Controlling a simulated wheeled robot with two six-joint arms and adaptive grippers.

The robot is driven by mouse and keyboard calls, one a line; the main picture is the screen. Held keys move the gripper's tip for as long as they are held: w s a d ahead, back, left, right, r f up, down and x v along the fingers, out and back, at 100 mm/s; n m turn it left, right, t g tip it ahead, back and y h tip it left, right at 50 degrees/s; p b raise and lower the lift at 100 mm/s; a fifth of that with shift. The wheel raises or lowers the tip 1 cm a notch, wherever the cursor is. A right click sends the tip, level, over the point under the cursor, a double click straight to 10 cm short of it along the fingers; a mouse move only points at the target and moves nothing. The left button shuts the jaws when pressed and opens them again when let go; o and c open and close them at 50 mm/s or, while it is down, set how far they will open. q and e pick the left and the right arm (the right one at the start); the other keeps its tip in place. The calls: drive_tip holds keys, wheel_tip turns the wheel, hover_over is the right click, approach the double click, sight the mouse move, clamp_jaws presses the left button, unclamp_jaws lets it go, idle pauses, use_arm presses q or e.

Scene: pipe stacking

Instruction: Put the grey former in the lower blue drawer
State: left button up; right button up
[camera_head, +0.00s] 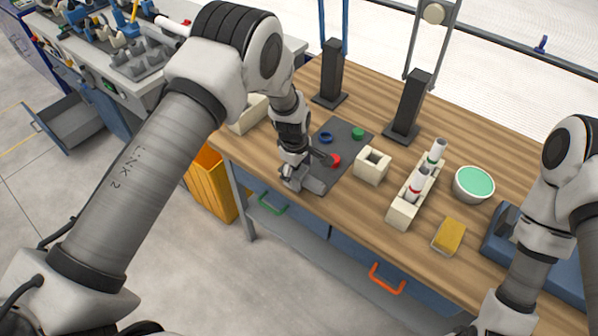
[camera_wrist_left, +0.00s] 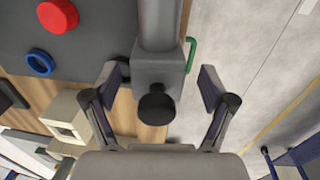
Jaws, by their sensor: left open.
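The grey former shows in the left wrist view (camera_wrist_left: 160,72) as a grey bar with a wider block and a black round knob. In the head view the former (camera_head: 315,186) lies at the table's front edge, partly hidden by my left gripper (camera_head: 299,176). In the wrist view my left gripper (camera_wrist_left: 159,82) is open, its fingers on either side of the former with gaps. A blue drawer with a green handle (camera_head: 272,204) and another with an orange handle (camera_head: 387,279) sit under the tabletop and look shut. I cannot tell which is lower. My right gripper is out of view.
A dark mat (camera_head: 350,145) holds a red disc (camera_head: 334,160), a blue ring (camera_head: 326,138) and a green piece (camera_head: 358,134). A cream block (camera_head: 373,166), tube rack (camera_head: 403,208), bowl (camera_head: 474,184) and yellow sponge (camera_head: 449,236) stand rightward. An orange bin (camera_head: 211,184) stands below left.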

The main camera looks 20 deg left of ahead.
use_arm(q)
drive_tip(key=shift+w+f, duration=0.25)
drive_tip(key=shift+f, duration=0.2)
drive_tip(key=shift+w+f, duration=0.2)
drive_tip(key=shift+f, duration=0.25)
drive_tip(key=shift+s+r, duration=0.2)
drive_tip(key=shift+s, duration=0.05)
drive_tip(key=shift+c, duration=1.4)
drive_tip(key=shift+s, duration=0.1)
clamp_jaws()
drive_tip(key=shift+r, duration=0.2)
